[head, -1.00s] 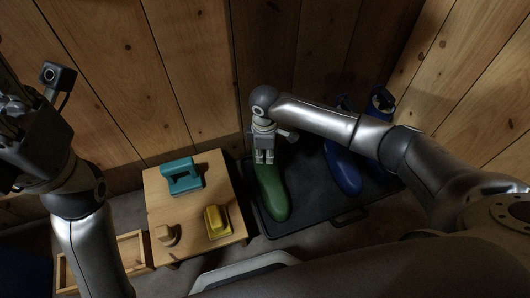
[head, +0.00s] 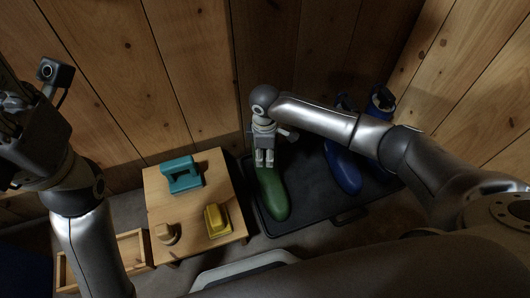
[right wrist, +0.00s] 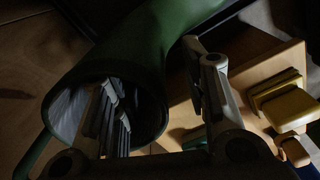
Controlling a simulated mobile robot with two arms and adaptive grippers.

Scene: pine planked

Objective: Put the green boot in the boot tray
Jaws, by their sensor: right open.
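The green boot (head: 272,195) is in the left part of the dark boot tray (head: 312,205), its toe towards me. My right gripper (head: 264,158) is at the top of its shaft. In the right wrist view the boot (right wrist: 150,45) shows its open mouth. One finger of my right gripper (right wrist: 165,100) reaches inside the mouth and the other is outside the shaft, with a gap between them; the gripper is open. The boot's underside is hidden. My left gripper (head: 15,110) is raised at the far left, away from the boot; its fingers are unclear.
Blue boots (head: 345,172) stand at the tray's right, partly behind my right arm. A small wooden table (head: 195,215) left of the tray bears a teal object (head: 181,175), a yellow block (head: 216,220) and a wooden piece (head: 167,234). Plank walls rise close behind.

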